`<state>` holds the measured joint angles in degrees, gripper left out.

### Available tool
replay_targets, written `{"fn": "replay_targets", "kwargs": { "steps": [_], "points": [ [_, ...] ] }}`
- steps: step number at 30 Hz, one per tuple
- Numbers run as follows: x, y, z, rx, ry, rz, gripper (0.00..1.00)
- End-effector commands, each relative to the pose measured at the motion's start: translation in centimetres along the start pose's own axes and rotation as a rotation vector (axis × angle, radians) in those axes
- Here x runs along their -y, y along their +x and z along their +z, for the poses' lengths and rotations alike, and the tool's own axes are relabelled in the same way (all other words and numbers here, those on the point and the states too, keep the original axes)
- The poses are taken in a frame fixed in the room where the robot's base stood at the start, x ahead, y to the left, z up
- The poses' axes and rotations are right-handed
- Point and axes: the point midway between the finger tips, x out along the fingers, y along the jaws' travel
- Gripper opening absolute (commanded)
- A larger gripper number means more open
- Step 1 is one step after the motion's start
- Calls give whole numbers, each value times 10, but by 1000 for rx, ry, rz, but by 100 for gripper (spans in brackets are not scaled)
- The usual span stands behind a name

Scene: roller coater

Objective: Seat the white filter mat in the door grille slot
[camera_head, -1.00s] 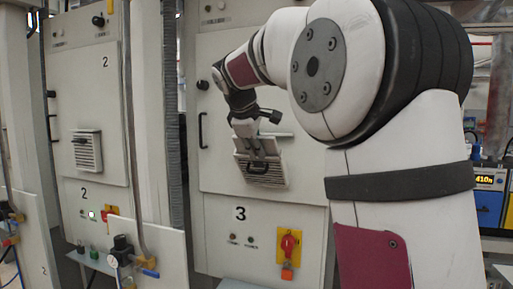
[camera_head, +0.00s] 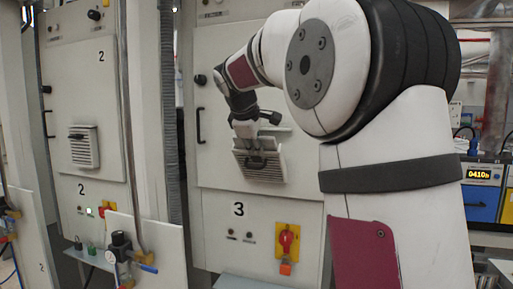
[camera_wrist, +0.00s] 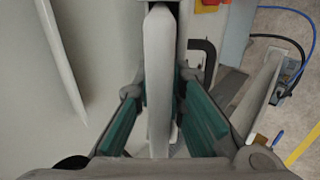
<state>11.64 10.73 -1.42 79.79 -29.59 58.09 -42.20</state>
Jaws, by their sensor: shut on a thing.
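The white filter mat (camera_wrist: 158,75) shows edge-on in the wrist view, upright in the picture between my gripper's teal finger pads. My gripper (camera_wrist: 162,92) is shut on it. In the head view my gripper (camera_head: 256,158) is in front of the slatted door grille (camera_head: 272,174) on cabinet 3 and hides part of it. The far end of the mat reaches the top of the wrist view. I cannot tell whether it touches or enters the slot, which I cannot make out.
A black door handle (camera_head: 200,125) is left of the grille. A red rotary switch (camera_head: 287,240) on a yellow plate is below right. Cabinet 2 at left carries a similar grille (camera_head: 84,147). In the wrist view, blue hoses (camera_wrist: 312,45) are at right.

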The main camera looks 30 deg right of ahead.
Motion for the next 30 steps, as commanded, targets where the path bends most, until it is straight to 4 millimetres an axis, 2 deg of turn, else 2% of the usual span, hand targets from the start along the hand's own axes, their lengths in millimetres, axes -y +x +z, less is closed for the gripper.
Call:
{"fn": "replay_targets", "kwargs": {
  "steps": [10,11,13,25,30],
  "points": [
    [0,8,0,0,0,0,0],
    [0,8,0,0,0,0,18],
    [0,8,0,0,0,0,34],
    [1,8,0,1,-1,-2,34],
    [0,-4,0,0,0,0,34]
  ]
}}
